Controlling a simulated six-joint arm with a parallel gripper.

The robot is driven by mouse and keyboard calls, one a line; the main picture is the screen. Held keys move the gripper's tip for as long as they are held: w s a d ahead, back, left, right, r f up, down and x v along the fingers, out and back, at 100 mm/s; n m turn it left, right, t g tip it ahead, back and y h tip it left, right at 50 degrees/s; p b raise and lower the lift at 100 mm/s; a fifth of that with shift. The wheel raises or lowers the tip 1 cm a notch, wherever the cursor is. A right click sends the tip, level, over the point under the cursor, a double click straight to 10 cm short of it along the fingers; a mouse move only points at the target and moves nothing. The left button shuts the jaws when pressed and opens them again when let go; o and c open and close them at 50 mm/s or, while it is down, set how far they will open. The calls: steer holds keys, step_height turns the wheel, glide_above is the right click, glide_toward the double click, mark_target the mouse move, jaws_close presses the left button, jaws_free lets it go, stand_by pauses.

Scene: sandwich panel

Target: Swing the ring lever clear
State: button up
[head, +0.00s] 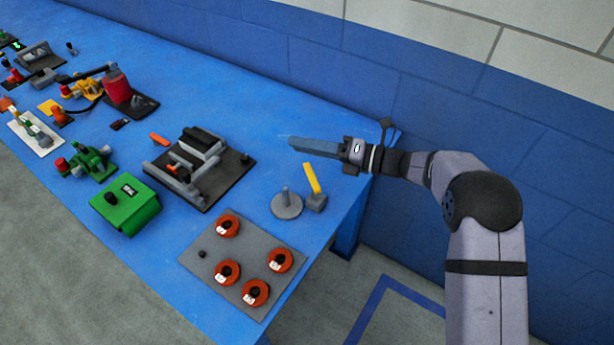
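My gripper (296,144) is above the right part of the blue table (330,125) and points left. Its fingers overlap from this side, so their opening cannot be judged. No held object is visible. I cannot tell which part is the ring lever. A yellow-handled lever (312,180) on a small grey block stands below the gripper in the picture. A grey round base with an upright peg (287,203) is left of it. A dark fixture (200,168) with grey bars and an orange piece lies farther left, apart from the gripper.
A grey plate (210,265) with several red rings lies near the front right table edge. A green box (126,204), a green clamp (88,163) and a red cylinder device (120,90) stand at the left. A blue wall (420,110) runs behind the table.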

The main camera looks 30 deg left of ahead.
mark_target(309, 170)
steer(key=d+f+m, duration=0.2)
steer(key=w+d+f+m+t+y+b, duration=0.1)
steer(key=d+f+m, duration=0.2)
steer(key=d+f+m+t+b, duration=0.1)
steer(key=d+f+m, duration=0.1)
steer(key=f, duration=0.1)
steer(key=shift+w+d+f, duration=0.15)
steer(key=shift+d, duration=0.25)
steer(key=shift+d+f+m, duration=0.2)
steer(key=shift+d+m, duration=0.2)
steer(key=shift+s+a+p, duration=0.2)
steer(key=shift+a, duration=1.05)
steer(key=shift+s+a+p, duration=0.15)
steer(key=shift+a, duration=1.05)
steer(key=shift+s+a+p, duration=0.2)
steer(key=shift+a, duration=1.05)
steer(key=shift+c, duration=0.6)
jaws_close()
